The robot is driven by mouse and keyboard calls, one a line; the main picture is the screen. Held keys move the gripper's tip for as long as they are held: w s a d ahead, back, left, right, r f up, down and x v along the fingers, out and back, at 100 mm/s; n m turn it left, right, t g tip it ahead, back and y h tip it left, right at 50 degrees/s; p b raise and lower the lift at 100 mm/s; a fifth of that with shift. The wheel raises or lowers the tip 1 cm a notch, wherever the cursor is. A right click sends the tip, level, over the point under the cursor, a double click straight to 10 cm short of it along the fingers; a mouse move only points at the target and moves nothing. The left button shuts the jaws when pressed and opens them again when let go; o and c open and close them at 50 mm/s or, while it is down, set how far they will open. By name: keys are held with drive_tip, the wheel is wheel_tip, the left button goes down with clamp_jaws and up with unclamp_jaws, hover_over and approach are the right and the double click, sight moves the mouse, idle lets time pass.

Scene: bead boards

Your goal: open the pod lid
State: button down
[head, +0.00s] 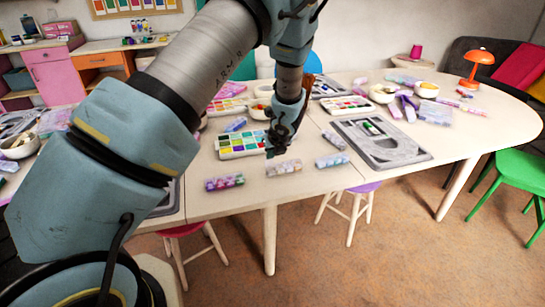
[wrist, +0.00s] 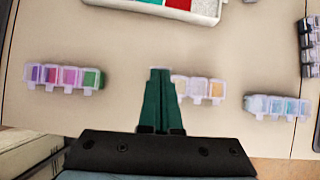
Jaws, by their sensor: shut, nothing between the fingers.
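My gripper (wrist: 160,72) is shut and empty, its green fingers pointing away from the wrist. In the head view my gripper (head: 271,150) hangs over the table's front part. A pod strip with pale and yellowish compartments (wrist: 204,90) is just right of the fingers, which hide its left end; it also shows in the head view (head: 284,167). A strip with purple, pink and green contents (wrist: 64,77) lies to the left (head: 224,183). A pale blue strip (wrist: 277,107) lies to the right (head: 332,161). Lids are too small to tell open from shut.
A paint tray (head: 242,145) lies behind my gripper. Another dark-filled strip (head: 334,140) is behind the pale blue one, left of a grey board (head: 380,146). The table's front edge is close to the pod strips. Bare tabletop (wrist: 120,40) lies between strips and tray.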

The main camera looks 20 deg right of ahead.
drive_tip(key=shift+w+r, duration=0.1)
drive_tip(key=shift+w, duration=0.6)
drive_tip(key=shift+r, duration=0.1)
